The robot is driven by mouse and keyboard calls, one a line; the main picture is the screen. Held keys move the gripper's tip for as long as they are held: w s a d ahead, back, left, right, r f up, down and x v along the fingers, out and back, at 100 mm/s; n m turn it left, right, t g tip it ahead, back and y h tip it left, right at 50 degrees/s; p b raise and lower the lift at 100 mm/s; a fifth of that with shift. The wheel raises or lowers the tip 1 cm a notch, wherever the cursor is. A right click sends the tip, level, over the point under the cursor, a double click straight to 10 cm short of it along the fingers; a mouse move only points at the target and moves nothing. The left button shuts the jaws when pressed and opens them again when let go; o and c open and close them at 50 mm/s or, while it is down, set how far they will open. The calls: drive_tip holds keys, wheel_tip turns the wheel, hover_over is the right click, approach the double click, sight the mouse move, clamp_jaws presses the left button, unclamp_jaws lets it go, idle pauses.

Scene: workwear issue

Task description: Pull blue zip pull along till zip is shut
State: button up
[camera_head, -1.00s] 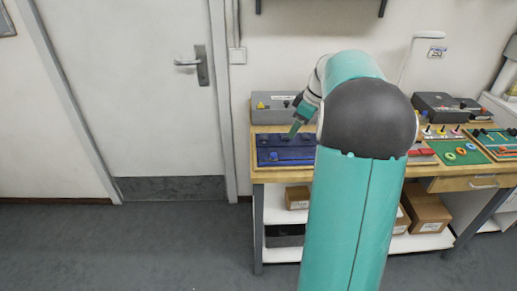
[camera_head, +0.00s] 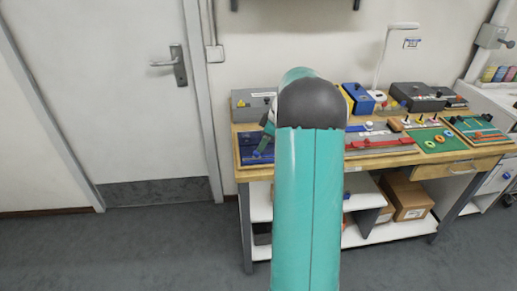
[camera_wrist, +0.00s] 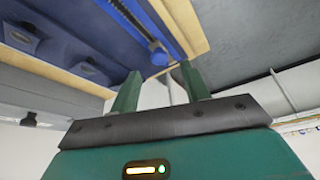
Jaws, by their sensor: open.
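A dark blue board (camera_head: 254,158) lies at the left end of the wooden bench, largely hidden behind my arm. In the wrist view the blue board (camera_wrist: 72,48) fills the upper left, and a brighter blue strip (camera_wrist: 128,14) runs along it. In the head view my gripper (camera_head: 262,148) is over the board, partly hidden by my arm.
The wooden bench (camera_head: 455,157) also holds a grey box (camera_head: 245,103) behind the board, a blue box (camera_head: 357,98), a red bar (camera_head: 380,143) and a green board (camera_head: 436,140). Cardboard boxes (camera_head: 408,197) stand on the shelf below. The floor at left is clear.

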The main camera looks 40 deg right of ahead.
sight(257, 155)
drive_tip(key=x, duration=0.4)
drive_tip(key=shift+w+f, duration=0.2)
drive_tip(key=shift+w, duration=0.05)
clamp_jaws()
